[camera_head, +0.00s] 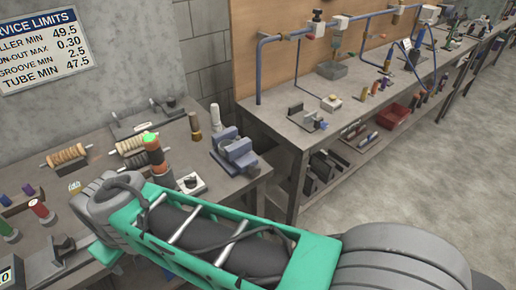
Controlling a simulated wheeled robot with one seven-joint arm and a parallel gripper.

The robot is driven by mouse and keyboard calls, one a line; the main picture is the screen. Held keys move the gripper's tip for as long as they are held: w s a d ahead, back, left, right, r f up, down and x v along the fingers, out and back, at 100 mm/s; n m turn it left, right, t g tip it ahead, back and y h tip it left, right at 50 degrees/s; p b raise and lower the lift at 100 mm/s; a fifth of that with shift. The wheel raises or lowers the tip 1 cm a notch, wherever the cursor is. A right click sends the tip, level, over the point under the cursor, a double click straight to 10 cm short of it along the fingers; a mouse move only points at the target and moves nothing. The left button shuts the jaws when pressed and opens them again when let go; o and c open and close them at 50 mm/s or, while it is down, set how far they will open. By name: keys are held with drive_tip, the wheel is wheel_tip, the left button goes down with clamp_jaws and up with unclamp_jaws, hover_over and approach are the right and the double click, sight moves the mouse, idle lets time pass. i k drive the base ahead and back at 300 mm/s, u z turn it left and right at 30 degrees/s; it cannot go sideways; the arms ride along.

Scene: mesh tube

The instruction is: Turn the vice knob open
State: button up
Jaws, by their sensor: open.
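A blue-grey vice (235,152) stands on the near bench in the head view, close to the bench's right end. Its jaws face up and it looks upright. I cannot make out its knob clearly at this size. My own green and grey arm crosses the lower middle of the view, in front of the bench and below the vice. My gripper does not show; I cannot see where it is relative to the vice.
On the near bench (232,190) stand a white block with a black knob (191,183), an orange and dark stack (155,155), tan rollers (68,156) and several small cylinders. A second bench (290,127) with blue pipework stands to the right. Concrete floor is clear at far right.

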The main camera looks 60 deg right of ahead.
sight(254, 172)
drive_tip(key=z, duration=1.4)
drive_tip(key=k, duration=0.65)
drive_tip(key=z, duration=0.4)
drive_tip(key=i, duration=0.45)
drive_tip(key=u, duration=1.7)
drive_tip(key=k, duration=0.6)
drive_tip(key=z, duration=0.1)
